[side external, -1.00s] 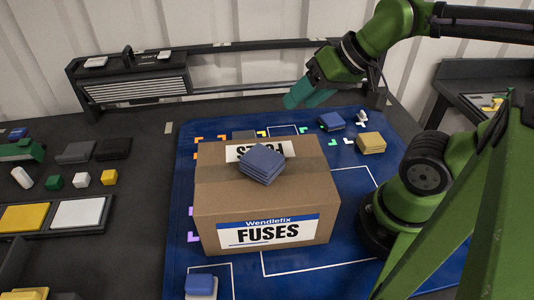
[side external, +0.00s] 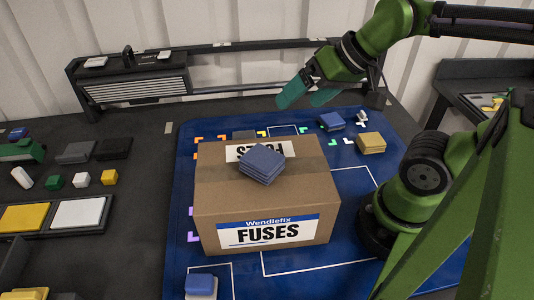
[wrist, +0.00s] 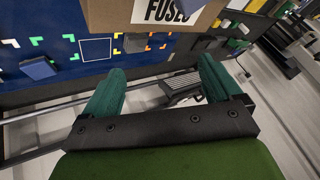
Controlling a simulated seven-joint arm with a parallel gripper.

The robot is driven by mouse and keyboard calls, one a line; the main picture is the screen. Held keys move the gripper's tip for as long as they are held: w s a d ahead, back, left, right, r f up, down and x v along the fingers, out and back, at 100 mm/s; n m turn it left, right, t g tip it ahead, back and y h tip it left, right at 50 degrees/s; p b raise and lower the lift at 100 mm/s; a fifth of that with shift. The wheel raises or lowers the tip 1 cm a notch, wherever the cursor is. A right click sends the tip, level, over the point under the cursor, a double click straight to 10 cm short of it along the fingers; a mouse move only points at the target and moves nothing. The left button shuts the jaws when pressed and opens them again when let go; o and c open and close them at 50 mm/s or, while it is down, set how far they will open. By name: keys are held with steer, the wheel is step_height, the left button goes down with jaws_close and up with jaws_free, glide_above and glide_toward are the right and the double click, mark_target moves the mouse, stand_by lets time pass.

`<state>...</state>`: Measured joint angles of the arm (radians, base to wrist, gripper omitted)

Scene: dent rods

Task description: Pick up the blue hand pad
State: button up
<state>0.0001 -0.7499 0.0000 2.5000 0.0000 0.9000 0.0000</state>
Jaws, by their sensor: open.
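A blue ridged pad (side external: 262,164) lies on top of a cardboard box (side external: 212,195) marked FUSES. Another blue block (side external: 331,121) sits on the blue mat behind the box; a blue piece, likely the same one, shows in the wrist view (wrist: 38,68). A third blue piece (side external: 200,284) rests on a pale block at the front. I cannot tell for certain which is the hand pad. My gripper (side external: 306,96) is open and empty, raised behind the box. Its two green fingers stand apart in the wrist view (wrist: 160,84), with nothing between them.
The blue mat (side external: 350,205) also holds a yellow block (side external: 371,142) and several small coloured pieces. A dark rail (side external: 240,90) runs along the back below my gripper. Trays with yellow and white panels (side external: 78,213) lie at the left.

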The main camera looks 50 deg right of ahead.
steer(key=w+a+g, duration=0.1)
steer(key=a, duration=0.1)
steer(key=w+a+m+g, duration=0.1)
steer(key=a, duration=0.2)
steer(key=w+a, duration=0.1)
steer(key=a, duration=0.1)
steer(key=shift+w+a+r+g, duration=0.1)
steer(key=shift+w+a+g, duration=0.05)
steer(key=shift+g, duration=0.25)
steer(key=a+f+m+g, duration=0.1)
steer(key=a, duration=0.4)
steer(key=a+f+m+g, duration=0.1)
steer(key=a, duration=0.5)
steer(key=a+f+m+g+h, duration=0.1)
steer(key=a, duration=0.4)
steer(key=shift+w+a+f+m, duration=0.2)
steer(key=shift+f+m, duration=0.1)
steer(key=shift+f, duration=0.1)
steer(key=s+a+f+m+g, duration=0.1)
steer(key=s+a+f+m, duration=0.15)
steer(key=a, duration=0.45)
steer(key=h, duration=0.1)
glide_above(198, 282)
steer(key=shift+n, duration=0.25)
steer(key=f, duration=1.1)
steer(key=shift+d+f, duration=0.3)
steer(key=shift+a+f, duration=0.15)
steer(key=shift+f, duration=1.35)
steer(key=shift+a+f, duration=0.1)
steer(key=shift+f, duration=1.4)
